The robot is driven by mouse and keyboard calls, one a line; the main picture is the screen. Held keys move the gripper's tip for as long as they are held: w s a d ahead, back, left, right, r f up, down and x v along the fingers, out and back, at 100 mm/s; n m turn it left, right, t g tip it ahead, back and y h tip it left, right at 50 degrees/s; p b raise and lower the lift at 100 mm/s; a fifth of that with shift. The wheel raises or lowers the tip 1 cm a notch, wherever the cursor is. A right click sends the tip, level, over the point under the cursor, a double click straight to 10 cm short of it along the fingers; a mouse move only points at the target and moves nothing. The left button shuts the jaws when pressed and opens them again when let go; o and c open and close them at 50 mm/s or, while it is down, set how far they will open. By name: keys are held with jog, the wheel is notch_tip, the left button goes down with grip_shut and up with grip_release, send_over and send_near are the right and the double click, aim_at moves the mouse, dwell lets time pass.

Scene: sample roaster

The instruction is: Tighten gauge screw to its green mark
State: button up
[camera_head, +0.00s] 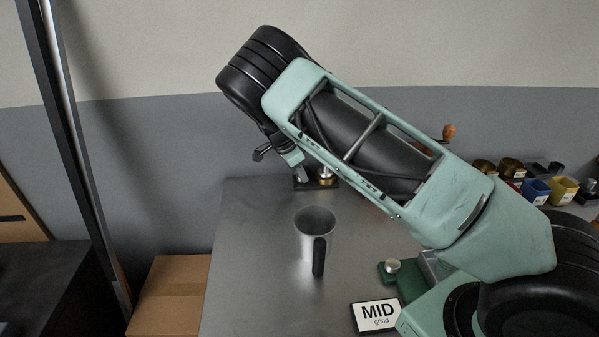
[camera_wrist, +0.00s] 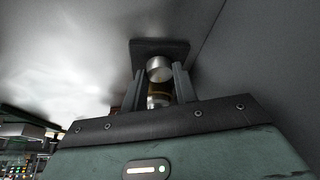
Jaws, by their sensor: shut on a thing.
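The gauge screw shows in the wrist view as a silver round head (camera_wrist: 159,66) over a brass-coloured part, in front of a dark square plate (camera_wrist: 150,46). My gripper (camera_wrist: 158,74) has one finger on each side of it and is shut on it. In the head view my gripper (camera_head: 302,173) is at the back of the metal table, beside the small brass-and-silver fitting (camera_head: 325,177) on its dark base. My wrist hides part of this spot. I cannot make out a green mark in either view.
A metal cup (camera_head: 314,227) with a black handle stands on the table (camera_head: 255,260), in front of the fitting. Small coloured bins (camera_head: 536,190) stand far right. The table's left side is clear.

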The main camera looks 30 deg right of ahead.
jog(key=shift+a, duration=0.1)
dwell(0.3)
jog(key=o, duration=1)
jog(key=shift+c, duration=0.2)
jog(key=b+v, duration=0.1)
jog(key=v, duration=1.6)
jog(key=shift+r+b, duration=0.25)
jog(key=shift+b, duration=0.15)
jog(key=shift+w, duration=0.1)
